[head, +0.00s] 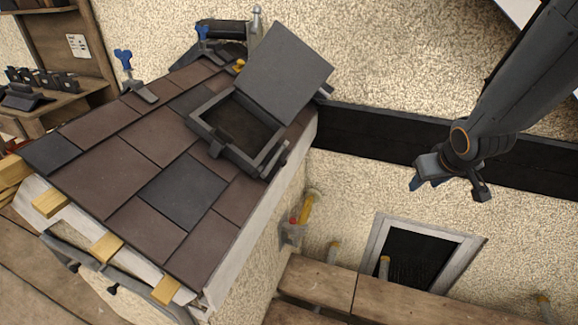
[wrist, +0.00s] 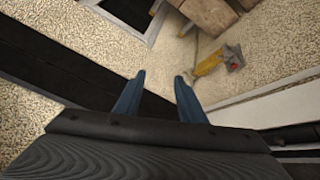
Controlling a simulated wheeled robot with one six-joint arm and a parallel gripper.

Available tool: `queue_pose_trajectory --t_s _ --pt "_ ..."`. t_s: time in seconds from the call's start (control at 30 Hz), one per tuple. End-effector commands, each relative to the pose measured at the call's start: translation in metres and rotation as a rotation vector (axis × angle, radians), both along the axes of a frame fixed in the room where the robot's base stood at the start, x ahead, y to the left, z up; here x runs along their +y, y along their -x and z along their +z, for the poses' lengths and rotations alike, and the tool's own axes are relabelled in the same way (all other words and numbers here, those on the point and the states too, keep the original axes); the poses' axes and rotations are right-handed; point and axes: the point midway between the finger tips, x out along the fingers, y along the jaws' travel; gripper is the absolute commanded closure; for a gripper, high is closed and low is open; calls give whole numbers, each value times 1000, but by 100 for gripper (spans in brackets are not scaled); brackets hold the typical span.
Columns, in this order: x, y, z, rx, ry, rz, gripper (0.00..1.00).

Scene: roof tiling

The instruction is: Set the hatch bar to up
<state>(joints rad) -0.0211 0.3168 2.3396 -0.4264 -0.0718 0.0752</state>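The roof hatch (head: 240,130) is a dark frame set in the tiled roof, left of centre in the head view. Its grey lid (head: 285,75) stands raised and tilted back. A dark bar-like piece (head: 272,160) runs along the frame's right side; I cannot tell for certain whether it is the hatch bar or how it is set. My gripper (head: 419,184) hangs to the right of the roof, well apart from the hatch. In the wrist view its two blue fingers (wrist: 160,78) are spread with nothing between them. The hatch does not clearly show in the wrist view.
A yellow-handled tool with a red spot (head: 305,208) is at the wall beside the roof; it also shows in the wrist view (wrist: 213,63). A dark beam (head: 370,132) crosses the wall behind my gripper. A framed opening (head: 470,248) and wooden planks (head: 330,280) lie below.

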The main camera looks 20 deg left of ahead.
Motion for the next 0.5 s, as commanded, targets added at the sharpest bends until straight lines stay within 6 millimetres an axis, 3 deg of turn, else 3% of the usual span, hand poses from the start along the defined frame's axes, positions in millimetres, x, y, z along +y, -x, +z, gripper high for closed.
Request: queue_pose_trajectory --t_s 0.03,0.1,0.23,0.37,0.5 --pt "20 -30 -8 -71 -22 86 63" --pt "52 -66 -12 -181 -68 214 63" --pt "123 -104 -20 -351 -207 459 63" --pt "193 -104 -29 -470 -407 699 63" --pt "245 -73 -35 -535 -646 913 63"
